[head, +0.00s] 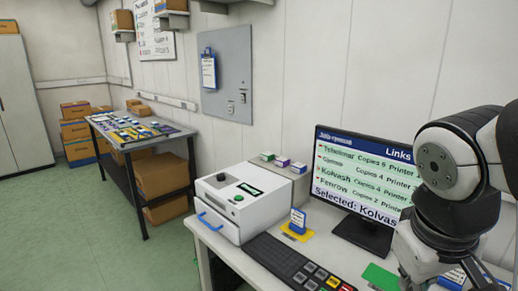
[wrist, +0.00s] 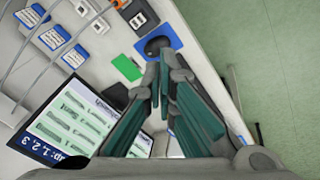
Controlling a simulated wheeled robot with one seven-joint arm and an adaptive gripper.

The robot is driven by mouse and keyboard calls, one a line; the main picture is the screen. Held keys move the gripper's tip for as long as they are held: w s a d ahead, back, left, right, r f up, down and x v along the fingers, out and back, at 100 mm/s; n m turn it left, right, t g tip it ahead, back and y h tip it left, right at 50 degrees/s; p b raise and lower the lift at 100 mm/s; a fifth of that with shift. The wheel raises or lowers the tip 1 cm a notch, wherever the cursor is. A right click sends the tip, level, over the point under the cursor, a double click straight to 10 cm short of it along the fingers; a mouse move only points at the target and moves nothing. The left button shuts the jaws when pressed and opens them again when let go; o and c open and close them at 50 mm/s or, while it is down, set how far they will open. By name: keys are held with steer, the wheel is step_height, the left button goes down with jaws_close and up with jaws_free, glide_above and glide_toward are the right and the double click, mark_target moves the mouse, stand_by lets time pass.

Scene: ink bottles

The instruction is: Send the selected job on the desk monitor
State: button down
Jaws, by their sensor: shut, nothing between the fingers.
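The desk monitor (head: 365,178) stands on the white desk. Its screen lists jobs with copies and printer, and the bottom line reads "Selected: Kolvas", cut off by my arm. The monitor also shows turned in the wrist view (wrist: 75,125), partly hidden by my gripper. A dark keyboard (head: 280,262) lies in front of the monitor, with several coloured keys (head: 320,278) at its right end. My gripper (wrist: 160,62) is shut and empty in the wrist view, over the desk beside the monitor. In the head view my arm covers the screen's right side, and the fingertips are not visible.
A white machine (head: 243,203) with a blue handle stands left of the keyboard. A green card (wrist: 127,68) and a dark mouse on a blue mat (wrist: 174,33) lie near the gripper. A side table (head: 140,133) stands far left.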

steer(key=s+a+r+m+t+y, duration=0.1)
steer(key=s+a+r+y, duration=0.1)
steer(key=s, duration=0.3)
steer(key=shift+s+a+m+t, duration=0.2)
steer(key=shift+a+m+t, duration=0.1)
steer(key=shift+a, duration=0.2)
stand_by(0.5)
